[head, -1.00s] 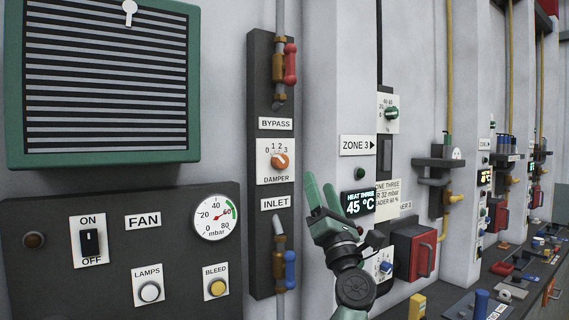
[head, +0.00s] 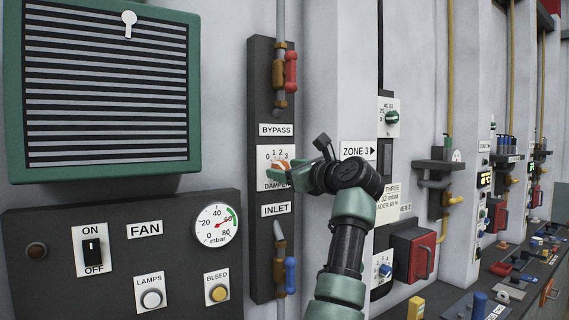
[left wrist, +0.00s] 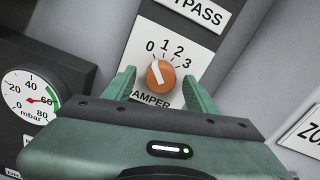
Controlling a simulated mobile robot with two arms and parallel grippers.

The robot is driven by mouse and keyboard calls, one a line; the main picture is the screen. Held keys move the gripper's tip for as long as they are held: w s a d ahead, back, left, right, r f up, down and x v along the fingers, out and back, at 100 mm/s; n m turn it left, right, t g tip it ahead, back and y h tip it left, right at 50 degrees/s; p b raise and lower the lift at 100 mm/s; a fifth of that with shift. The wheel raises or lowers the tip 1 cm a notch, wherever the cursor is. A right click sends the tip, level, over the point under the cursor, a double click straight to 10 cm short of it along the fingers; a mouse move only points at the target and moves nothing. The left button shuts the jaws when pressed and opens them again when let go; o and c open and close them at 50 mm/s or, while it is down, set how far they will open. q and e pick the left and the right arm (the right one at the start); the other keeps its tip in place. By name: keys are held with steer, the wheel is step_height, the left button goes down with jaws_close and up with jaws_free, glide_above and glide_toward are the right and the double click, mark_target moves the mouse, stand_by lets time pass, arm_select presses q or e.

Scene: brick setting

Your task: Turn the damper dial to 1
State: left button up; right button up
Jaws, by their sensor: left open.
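The damper dial is an orange round knob (left wrist: 161,75) with a white pointer line, on a white plate (left wrist: 140,60) marked 0, 1, 2, 3. In the left wrist view the pointer tilts up and left, towards the 0. In the head view the knob (head: 279,167) is mostly hidden by my gripper. My left gripper (left wrist: 161,88) is open, with one green finger on each side of the knob and a visible gap to it in the picture. Whether a finger touches it cannot be told. My right gripper is in neither view.
The plate sits on a dark vertical strip (head: 260,230) between the BYPASS label (head: 276,130) and the INLET label (head: 276,210). A red valve handle (head: 291,70) is above, a blue one (head: 291,273) below. A pressure gauge (head: 217,225) is to the left.

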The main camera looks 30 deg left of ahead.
arm_select(q)
steer(key=shift+w+a, duration=0.2)
steer(key=shift+a, duration=0.2)
jaws_close()
steer(key=shift+m, duration=0.3)
steer(key=m+p, duration=0.1)
steer(key=m, duration=0.2)
steer(key=shift+m, duration=1.1)
